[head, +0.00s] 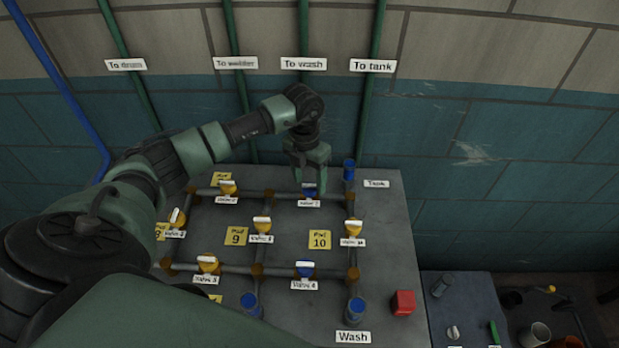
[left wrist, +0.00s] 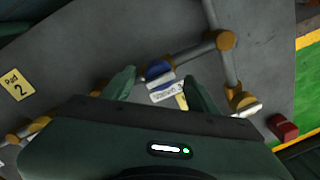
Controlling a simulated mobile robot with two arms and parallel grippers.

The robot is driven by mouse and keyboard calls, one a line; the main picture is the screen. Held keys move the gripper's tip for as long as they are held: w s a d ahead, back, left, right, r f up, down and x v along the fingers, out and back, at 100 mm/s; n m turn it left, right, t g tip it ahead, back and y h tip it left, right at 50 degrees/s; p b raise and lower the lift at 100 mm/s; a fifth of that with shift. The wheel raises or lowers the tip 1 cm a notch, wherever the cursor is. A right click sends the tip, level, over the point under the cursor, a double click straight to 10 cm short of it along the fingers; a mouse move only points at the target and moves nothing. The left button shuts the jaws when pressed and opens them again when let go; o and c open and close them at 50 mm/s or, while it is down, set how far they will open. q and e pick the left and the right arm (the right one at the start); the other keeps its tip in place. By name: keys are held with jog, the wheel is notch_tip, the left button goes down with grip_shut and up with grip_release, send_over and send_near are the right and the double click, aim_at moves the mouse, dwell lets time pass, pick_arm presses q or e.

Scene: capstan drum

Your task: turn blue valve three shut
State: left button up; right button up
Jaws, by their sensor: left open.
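A blue valve (head: 309,188) sits on the upper pipe run of the grey panel, with a small label below it that I cannot read surely. My left gripper (head: 308,180) points down over this valve with its fingers open. In the left wrist view the blue valve (left wrist: 159,72) with its white handle lies between the fingertips of the left gripper (left wrist: 160,78); I cannot tell whether they touch it. Another blue valve (head: 304,267), labelled Valve 4, is on the lower pipe run. My right gripper is not in view.
Yellow valves (head: 262,226) stand on the neighbouring pipes. Blue pipe ends (head: 355,310) rise near the Wash sign and Tank sign (head: 376,184). A red block (head: 403,302) stands at the panel's right edge. Green pipes (head: 371,110) run up the wall behind.

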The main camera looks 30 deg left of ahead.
pick_arm(q)
jog(key=shift+f, duration=0.75)
grip_shut()
jog(key=shift+w+m+b, duration=0.15)
jog(key=shift+m+b, duration=0.75)
jog(key=shift+b, duration=0.2)
jog(key=m+b, duration=0.3)
jog(key=shift+f+m+b, duration=0.1)
jog(key=shift+m+b, duration=0.2)
jog(key=m+b, duration=0.2)
jog(key=shift+d+m, duration=0.1)
jog(key=shift+m, duration=0.2)
jog(key=m+b, duration=0.4)
jog(key=m, duration=0.1)
jog(key=shift+d+g, duration=0.1)
jog(key=shift+g, duration=0.3)
jog(key=shift+r+m+y+b, duration=0.2)
jog(key=shift+m+b, duration=0.5)
jog(key=shift+m, duration=0.55)
jog(key=shift+r+m+y+b, duration=0.1)
jog(key=shift+m+y+b, duration=0.1)
jog(key=shift+m+b, duration=0.75)
pick_arm(e)
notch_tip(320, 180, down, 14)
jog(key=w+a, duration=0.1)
jog(key=shift+p, duration=0.3)
pick_arm(q)
jog(key=shift+m, duration=0.4)
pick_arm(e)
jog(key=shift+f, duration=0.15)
